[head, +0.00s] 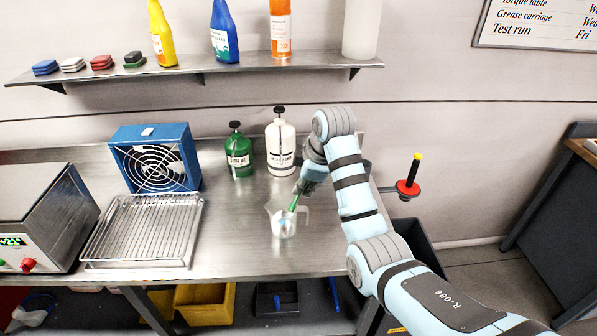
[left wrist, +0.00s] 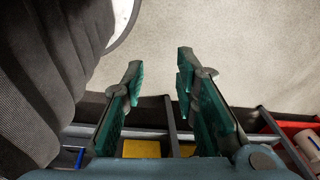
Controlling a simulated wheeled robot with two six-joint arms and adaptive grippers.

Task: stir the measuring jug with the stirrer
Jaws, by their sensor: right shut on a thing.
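The measuring jug (head: 281,225) is a clear, pale vessel standing on the steel bench (head: 245,255). The stirrer (head: 293,203) is a green-handled tool, tilted, with its lower end at the jug's mouth; I cannot tell how deep it reaches. My right gripper (head: 299,192) is shut on the stirrer, just above and to the right of the jug. Its fingers are small and partly hidden by the wrist. My left gripper (left wrist: 157,85) shows only in the left wrist view. Its green fingers are apart with nothing between them.
A green bottle (head: 239,152) and a white bottle (head: 280,145) stand behind the jug. A wire rack (head: 143,230) and a blue fan (head: 155,160) are to the left. A shelf (head: 200,67) with bottles runs above. The bench front around the jug is clear.

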